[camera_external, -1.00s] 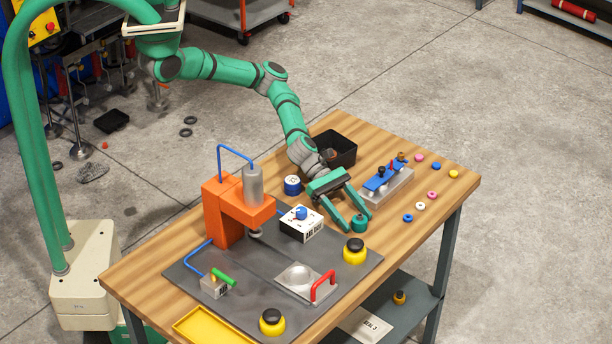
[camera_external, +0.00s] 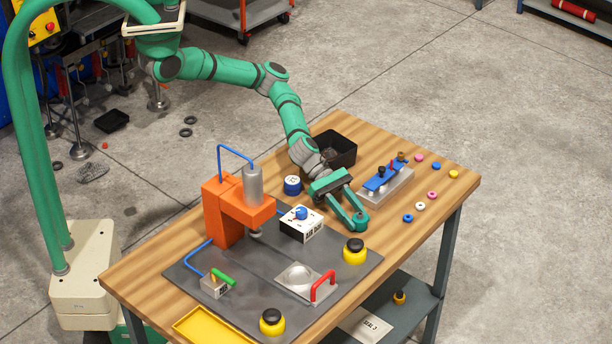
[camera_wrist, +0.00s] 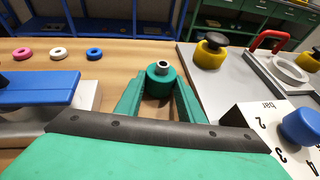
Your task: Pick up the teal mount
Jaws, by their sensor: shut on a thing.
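The teal mount (camera_wrist: 160,82) is a short round piece with a lighter metal collar around a dark hole on top. In the wrist view it stands upright between the two green fingers of my gripper (camera_wrist: 160,98), which touch it on both sides. In the external view my gripper (camera_external: 358,222) is low over the wooden table, right of the white box with the blue knob. There the mount is mostly hidden by the fingers and hard to tell from them. I cannot tell whether the mount is off the table.
The blue-topped fixture (camera_external: 388,184) stands close behind and right of my gripper. The yellow button with a black top (camera_external: 354,251) and the white box (camera_external: 301,224) are close in front and left. Several coloured rings lie at right. The orange press (camera_external: 222,208) stands further left.

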